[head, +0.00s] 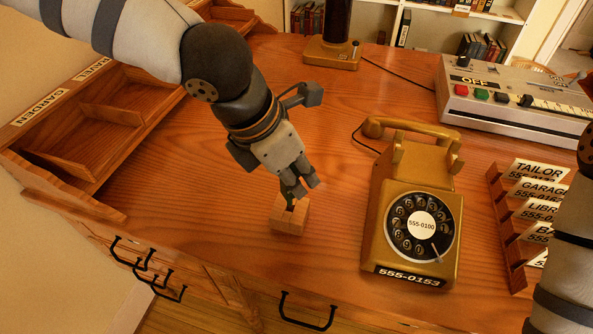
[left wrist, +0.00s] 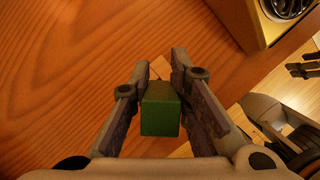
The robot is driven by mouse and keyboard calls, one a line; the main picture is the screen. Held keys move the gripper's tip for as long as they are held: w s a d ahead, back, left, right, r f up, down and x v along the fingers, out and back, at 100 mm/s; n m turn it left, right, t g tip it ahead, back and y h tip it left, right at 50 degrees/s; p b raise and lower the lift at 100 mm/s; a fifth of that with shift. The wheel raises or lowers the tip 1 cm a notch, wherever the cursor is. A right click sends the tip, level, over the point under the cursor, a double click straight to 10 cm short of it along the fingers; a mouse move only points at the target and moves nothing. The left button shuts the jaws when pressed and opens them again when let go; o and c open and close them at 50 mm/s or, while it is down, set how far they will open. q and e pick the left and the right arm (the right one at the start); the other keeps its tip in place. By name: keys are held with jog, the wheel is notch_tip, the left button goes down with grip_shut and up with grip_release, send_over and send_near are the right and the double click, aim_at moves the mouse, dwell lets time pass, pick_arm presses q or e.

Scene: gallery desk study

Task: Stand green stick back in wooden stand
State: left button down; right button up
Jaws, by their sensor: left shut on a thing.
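The green stick (left wrist: 160,108) is between the two fingers of my left gripper (left wrist: 160,100) in the left wrist view, with its end toward the camera. The fingers are shut on it. In the head view my left gripper (head: 299,187) points down just over the small wooden stand (head: 289,218) near the desk's front edge. A corner of the stand (left wrist: 160,67) shows beyond the stick in the left wrist view. The fingers hide most of the stick in the head view, and I cannot tell whether its lower end is inside the stand.
A gold dial telephone (head: 414,215) stands close to the right of the stand. A rack of name cards (head: 509,232) and a grey control box (head: 510,107) are farther right. A wooden tray (head: 95,130) is at the left. The desk between tray and stand is clear.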

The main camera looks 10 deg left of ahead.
pick_arm(q)
jog(key=shift+f, duration=0.25)
jog(key=shift+f, duration=1.45)
jog(key=shift+f, duration=0.1)
jog(key=c, duration=1.4)
grip_release()
jog(key=shift+c, duration=0.2)
jog(key=v, duration=1.2)
